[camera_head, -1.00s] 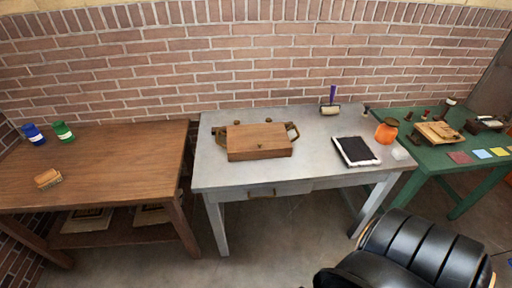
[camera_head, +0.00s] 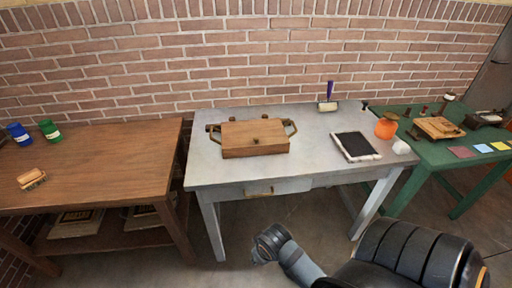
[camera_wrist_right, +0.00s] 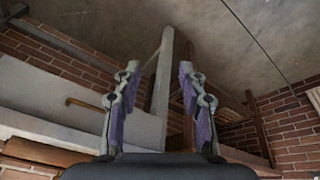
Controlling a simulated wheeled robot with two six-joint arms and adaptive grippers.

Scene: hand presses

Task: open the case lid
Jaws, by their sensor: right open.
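The wooden case (camera_head: 254,138) lies on the grey table, left of the table's middle. My right arm (camera_head: 293,257) reaches up from the bottom right, in front of the table and well short of the case. My right gripper (camera_wrist_right: 158,80) is open and empty in the right wrist view, its two fingers apart. My left gripper is not in view.
The grey table (camera_head: 225,173) also carries a black pad (camera_head: 356,146), an orange jar (camera_head: 386,126), a white lump (camera_head: 401,147) and a purple-handled roller (camera_head: 328,103). A brown table (camera_head: 110,165) stands left, a green one (camera_head: 437,165) right. The tabletop before the case is clear.

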